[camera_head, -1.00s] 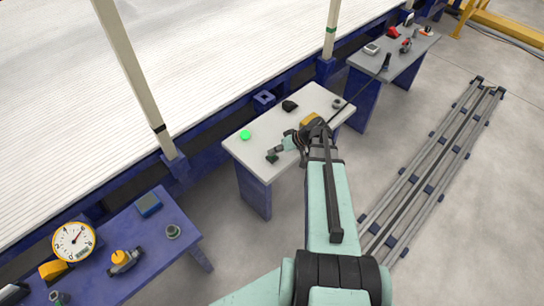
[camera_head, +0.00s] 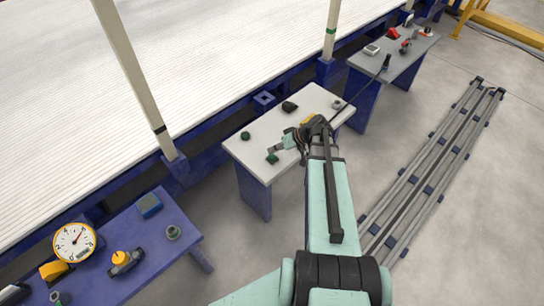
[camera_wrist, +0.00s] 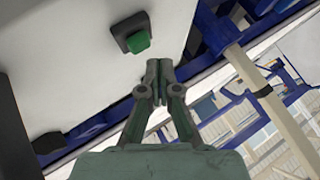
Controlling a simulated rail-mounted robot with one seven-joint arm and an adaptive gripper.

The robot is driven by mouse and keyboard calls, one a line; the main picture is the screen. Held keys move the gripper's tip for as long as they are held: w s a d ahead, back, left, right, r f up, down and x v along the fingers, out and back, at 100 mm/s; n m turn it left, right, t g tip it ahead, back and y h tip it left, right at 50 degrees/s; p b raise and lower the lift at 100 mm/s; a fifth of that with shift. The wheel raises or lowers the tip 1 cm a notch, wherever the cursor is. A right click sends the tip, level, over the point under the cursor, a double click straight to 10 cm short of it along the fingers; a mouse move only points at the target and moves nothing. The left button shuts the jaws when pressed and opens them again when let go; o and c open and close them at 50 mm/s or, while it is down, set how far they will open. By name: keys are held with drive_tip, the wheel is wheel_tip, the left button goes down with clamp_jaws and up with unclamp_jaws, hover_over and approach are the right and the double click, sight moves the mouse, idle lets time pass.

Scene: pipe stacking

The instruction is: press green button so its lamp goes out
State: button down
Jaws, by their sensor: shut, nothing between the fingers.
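The green button (camera_head: 272,157) sits in a dark housing near the left front of the white-topped table. In the wrist view the green button (camera_wrist: 137,44) shows a green cap, just beyond my fingertips. A round lamp (camera_head: 245,135) behind it on the table is dark green and unlit. It appears to be the dark round shape (camera_wrist: 47,142) at lower left in the wrist view. My gripper (camera_wrist: 158,68) is shut and empty, with its tips close to the button. I cannot tell whether they touch it. In the head view my gripper (camera_head: 279,149) is beside the button.
The white-topped table (camera_head: 310,98) also holds a black object (camera_head: 289,106) and a small grey part (camera_head: 338,104). A blue table (camera_head: 105,280) with a gauge (camera_head: 74,241) stands at lower left. A grey table (camera_head: 408,60) stands at upper right.

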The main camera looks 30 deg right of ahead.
sight(274, 156)
wheel_tip(274, 156, up, 6)
drive_tip(key=p, duration=0.2)
drive_tip(key=shift+p, duration=0.35)
idle(0.3)
drive_tip(key=s+a+f+g, duration=0.1)
drive_tip(key=s+a+f, duration=0.1)
drive_tip(key=a+f, duration=0.1)
drive_tip(key=s+a+f+g+p, duration=0.1)
drive_tip(key=s+a+f, duration=0.1)
drive_tip(key=a, duration=0.1)
drive_tip(key=s+a+f+m+g+p, duration=0.1)
drive_tip(key=s+a+f, duration=0.2)
drive_tip(key=shift+a+f+g, duration=0.1)
drive_tip(key=shift+f+g, duration=0.25)
drive_tip(key=shift+g, duration=0.05)
drive_tip(key=s+a+f+g+h+p, duration=0.1)
drive_tip(key=s+a+f+g+h, duration=0.1)
drive_tip(key=s, duration=0.7)
drive_tip(key=s+a+f+g+h+p, duration=0.2)
drive_tip(key=s+f, duration=0.3)
drive_tip(key=s, duration=0.5)
drive_tip(key=s+a+f+g+h+p, duration=0.1)
drive_tip(key=s+a+f+g, duration=0.3)
drive_tip(key=s, duration=0.5)
drive_tip(key=shift+s+a+h+p, duration=0.2)
drive_tip(key=shift+a+h+p, duration=0.1)
drive_tip(key=shift+h, duration=0.6)
drive_tip(key=shift+d, duration=0.1)
